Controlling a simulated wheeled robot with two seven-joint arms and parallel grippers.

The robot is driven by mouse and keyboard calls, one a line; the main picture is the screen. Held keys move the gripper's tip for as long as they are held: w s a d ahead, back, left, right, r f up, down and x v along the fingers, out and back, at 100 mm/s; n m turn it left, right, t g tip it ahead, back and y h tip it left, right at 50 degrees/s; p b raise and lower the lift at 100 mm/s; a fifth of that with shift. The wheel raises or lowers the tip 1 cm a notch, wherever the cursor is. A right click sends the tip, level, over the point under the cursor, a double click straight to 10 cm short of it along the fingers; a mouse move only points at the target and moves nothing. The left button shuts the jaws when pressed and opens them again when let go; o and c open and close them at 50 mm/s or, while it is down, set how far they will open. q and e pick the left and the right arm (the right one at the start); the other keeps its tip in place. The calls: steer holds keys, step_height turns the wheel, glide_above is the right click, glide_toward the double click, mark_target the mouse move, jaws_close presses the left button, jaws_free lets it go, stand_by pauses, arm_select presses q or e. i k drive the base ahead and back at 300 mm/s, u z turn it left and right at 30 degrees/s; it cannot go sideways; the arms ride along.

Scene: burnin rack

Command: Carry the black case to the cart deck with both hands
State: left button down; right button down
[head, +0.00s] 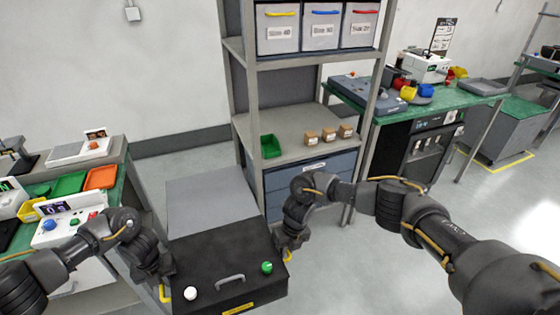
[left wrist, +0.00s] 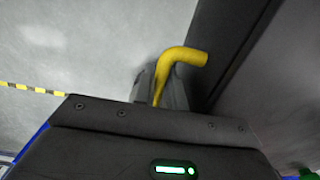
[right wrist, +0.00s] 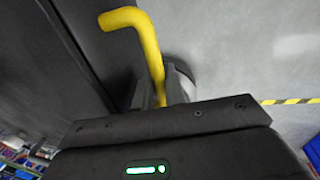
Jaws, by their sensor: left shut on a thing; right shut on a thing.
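The black case (head: 228,262) is in the lower middle of the head view, with a grey front handle, a white knob, a green knob and a yellow label. My left gripper (head: 164,288) is shut on the yellow side handle at its left; this handle (left wrist: 185,56) shows in the left wrist view. My right gripper (head: 287,254) is shut on the right yellow handle, which shows in the right wrist view (right wrist: 137,25). A flat grey surface (head: 212,195), probably the cart deck, lies just beyond the case. I cannot tell whether the case touches it.
A grey shelf rack (head: 246,100) with bins and small boxes stands behind. A green-topped bench (head: 125,190) with trays is close on the left. Another green-topped bench (head: 455,103) with equipment stands at the right. Open floor (head: 375,275) lies to the right of the case.

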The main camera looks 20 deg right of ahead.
mark_target(513, 107)
steer(key=z, duration=0.65)
steer(key=i, duration=1.1)
steer(key=z, duration=1.5)
steer(key=i, duration=0.95)
steer(key=z, duration=0.7)
steer(key=i, duration=1.15)
steer(key=z, duration=0.3)
steer(key=i, duration=3.4)
steer(key=u, duration=0.15)
steer(key=i, duration=1.1)
steer(key=u, duration=0.2)
